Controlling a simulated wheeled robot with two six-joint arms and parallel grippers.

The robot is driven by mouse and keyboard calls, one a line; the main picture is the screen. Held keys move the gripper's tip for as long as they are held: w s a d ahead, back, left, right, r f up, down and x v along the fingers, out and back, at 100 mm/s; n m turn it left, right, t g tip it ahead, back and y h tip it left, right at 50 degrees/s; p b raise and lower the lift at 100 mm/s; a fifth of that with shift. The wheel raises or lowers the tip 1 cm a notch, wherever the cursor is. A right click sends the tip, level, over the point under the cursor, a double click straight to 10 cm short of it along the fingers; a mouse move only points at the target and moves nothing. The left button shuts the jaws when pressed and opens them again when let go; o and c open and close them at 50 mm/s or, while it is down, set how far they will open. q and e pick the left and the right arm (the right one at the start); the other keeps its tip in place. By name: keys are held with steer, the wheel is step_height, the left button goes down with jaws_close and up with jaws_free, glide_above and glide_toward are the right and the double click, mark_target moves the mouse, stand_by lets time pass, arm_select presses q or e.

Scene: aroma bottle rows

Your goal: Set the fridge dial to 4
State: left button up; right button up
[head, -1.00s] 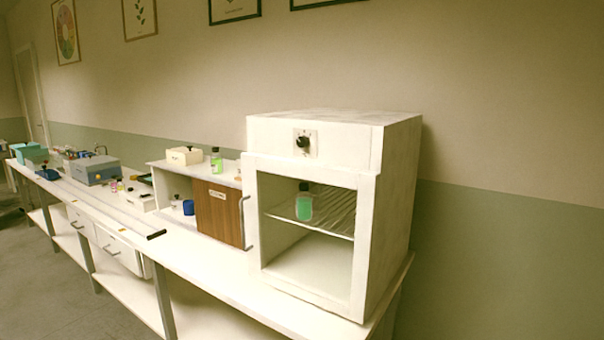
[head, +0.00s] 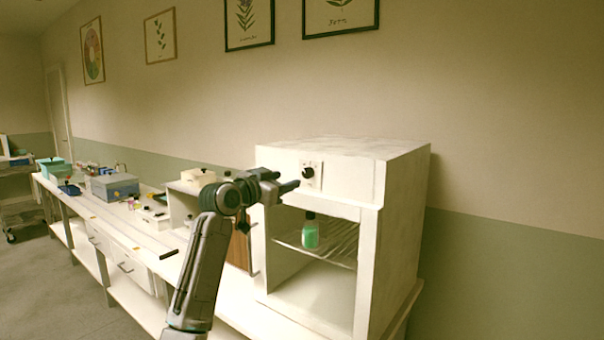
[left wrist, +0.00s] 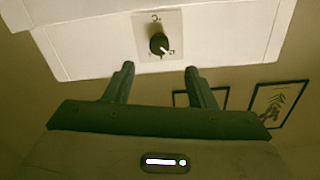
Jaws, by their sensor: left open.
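The white fridge (head: 408,205) stands on the bench, with a window in its front. Its black dial (head: 307,173) sits on a small pale plate on the upper front panel. In the left wrist view the dial (left wrist: 158,43) shows a white pointer mark, and the plate's markings are too small to read surely. My left gripper (head: 290,184) is just left of the dial in the head view. In the left wrist view my left gripper (left wrist: 158,72) is open and empty, its fingertips apart on either side below the dial, not touching it. My right gripper is not in view.
A bottle with green liquid (head: 310,232) stands on the wire rack (head: 345,248) inside the fridge. A brown cabinet door (head: 238,248) is left of the fridge, partly behind my arm. A grey box (head: 115,187) and small items stand farther left on the bench.

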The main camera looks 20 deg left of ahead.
mark_target(306, 173)
arm_select(q)
steer(key=p+x, duration=0.2)
steer(key=x, duration=0.4)
steer(key=shift+w+d+r, duration=0.15)
steer(key=shift+d+r, duration=0.05)
steer(key=shift+w+d+f+p, duration=0.1)
steer(key=shift+w+d+p, duration=0.05)
steer(key=shift+w, duration=0.3)
steer(key=shift+w+d+f+p, duration=0.1)
steer(key=shift+w+p, duration=0.05)
steer(key=shift+w, duration=0.3)
steer(key=c, duration=1)
steer(key=shift+o, duration=0.2)
